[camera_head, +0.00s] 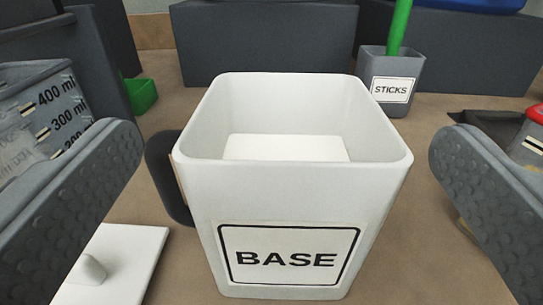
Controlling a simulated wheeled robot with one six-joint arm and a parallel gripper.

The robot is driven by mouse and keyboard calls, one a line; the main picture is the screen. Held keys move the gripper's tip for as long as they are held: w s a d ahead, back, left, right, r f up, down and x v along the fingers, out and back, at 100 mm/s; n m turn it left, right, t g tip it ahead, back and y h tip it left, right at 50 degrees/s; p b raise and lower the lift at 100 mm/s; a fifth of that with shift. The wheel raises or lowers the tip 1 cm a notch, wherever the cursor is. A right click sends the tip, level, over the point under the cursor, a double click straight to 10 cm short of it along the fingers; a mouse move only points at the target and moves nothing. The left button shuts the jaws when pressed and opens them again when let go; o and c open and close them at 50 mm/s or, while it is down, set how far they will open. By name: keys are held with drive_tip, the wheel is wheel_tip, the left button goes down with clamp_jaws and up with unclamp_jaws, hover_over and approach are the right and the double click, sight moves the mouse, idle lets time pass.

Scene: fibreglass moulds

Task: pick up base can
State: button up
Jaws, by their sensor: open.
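The base can (290,195) is a white, open-topped square container with a dark handle on its left side. Its front label reads BASE. It stands upright on the brown surface in the middle of the view. My gripper (285,165) is open, with one grey padded finger on each side of the can. Gaps show between both fingers and the can, and the left finger is close to the handle. The can's inside looks white, and I see nothing else in it.
A grey measuring cup (45,105) stands at the left. A white lid with a knob (125,260) lies at lower left. A grey STICKS cup (391,75) with a green stick stands behind right. Dark boxes (265,40) line the back. A red-topped item (535,115) sits far right.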

sight(287, 77)
drive_tip(key=shift+w+d+f, duration=0.1)
drive_tip(key=shift+w, duration=1.35)
drive_tip(key=shift+w+d+f, duration=0.1)
drive_tip(key=shift+w, duration=1.3)
drive_tip(key=shift+r, duration=0.1)
drive_tip(key=c, duration=2.1)
